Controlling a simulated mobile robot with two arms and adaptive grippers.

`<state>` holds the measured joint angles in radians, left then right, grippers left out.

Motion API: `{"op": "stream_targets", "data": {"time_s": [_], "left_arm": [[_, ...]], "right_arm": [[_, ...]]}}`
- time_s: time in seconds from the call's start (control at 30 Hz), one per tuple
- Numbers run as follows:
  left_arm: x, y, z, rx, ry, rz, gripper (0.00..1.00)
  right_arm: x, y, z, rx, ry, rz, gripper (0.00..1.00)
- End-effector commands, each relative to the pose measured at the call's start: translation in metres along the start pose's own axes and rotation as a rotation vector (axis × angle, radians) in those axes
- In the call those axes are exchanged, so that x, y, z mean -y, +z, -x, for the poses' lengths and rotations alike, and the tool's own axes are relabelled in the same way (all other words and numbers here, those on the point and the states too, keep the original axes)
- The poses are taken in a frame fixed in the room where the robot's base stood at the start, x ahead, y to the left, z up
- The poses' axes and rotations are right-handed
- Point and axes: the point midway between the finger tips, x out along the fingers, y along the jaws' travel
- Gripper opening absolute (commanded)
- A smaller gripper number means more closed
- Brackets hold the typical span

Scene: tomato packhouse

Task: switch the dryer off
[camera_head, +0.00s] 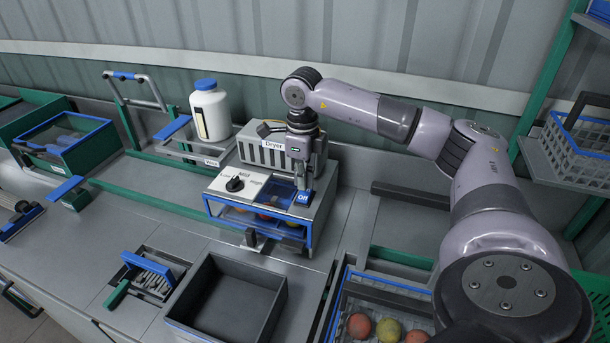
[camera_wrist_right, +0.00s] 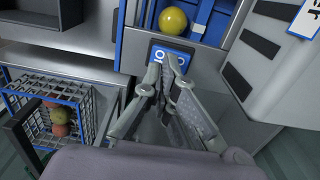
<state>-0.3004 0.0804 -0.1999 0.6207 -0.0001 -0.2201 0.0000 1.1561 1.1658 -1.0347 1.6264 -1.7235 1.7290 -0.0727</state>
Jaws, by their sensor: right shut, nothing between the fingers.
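The dryer (camera_head: 225,184) stands on the bench against the wall, with a "Dryer" label, a black knob (camera_head: 235,184) on its white panel and a blue-framed drawer front with tomatoes behind it. A blue switch plate (camera_head: 304,198) at its right front corner reads "Off"; it also shows in the right wrist view (camera_wrist_right: 158,52) with white marks. My right gripper (camera_head: 302,186) points down at this plate, its fingers together and empty. In the right wrist view the fingertips (camera_wrist_right: 173,63) cover part of the plate; I cannot tell whether they touch it. My left gripper is out of view.
A white bottle (camera_head: 210,112) with a blue cap stands left of the dryer. A grey empty bin (camera_head: 262,328) and a wire crate (camera_head: 333,306) with several tomatoes stand in front. A brush (camera_head: 148,266) lies left of the bin. A wall rack with a basket (camera_head: 575,150) is at right.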

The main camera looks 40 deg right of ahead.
Motion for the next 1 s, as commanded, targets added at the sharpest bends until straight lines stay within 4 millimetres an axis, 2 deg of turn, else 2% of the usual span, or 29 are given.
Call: {"op": "stream_targets", "data": {"time_s": [0.03,0.43,1.0], "left_arm": [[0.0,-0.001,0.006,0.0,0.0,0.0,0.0],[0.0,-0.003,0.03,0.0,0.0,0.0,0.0],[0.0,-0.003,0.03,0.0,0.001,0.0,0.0]], "right_arm": [[0.0,0.0,0.008,0.0,0.0,0.0,0.0],[0.0,0.0,0.039,0.001,0.0,0.0,0.0],[0.0,0.0,0.041,0.0,0.0,0.0,0.0]]}}
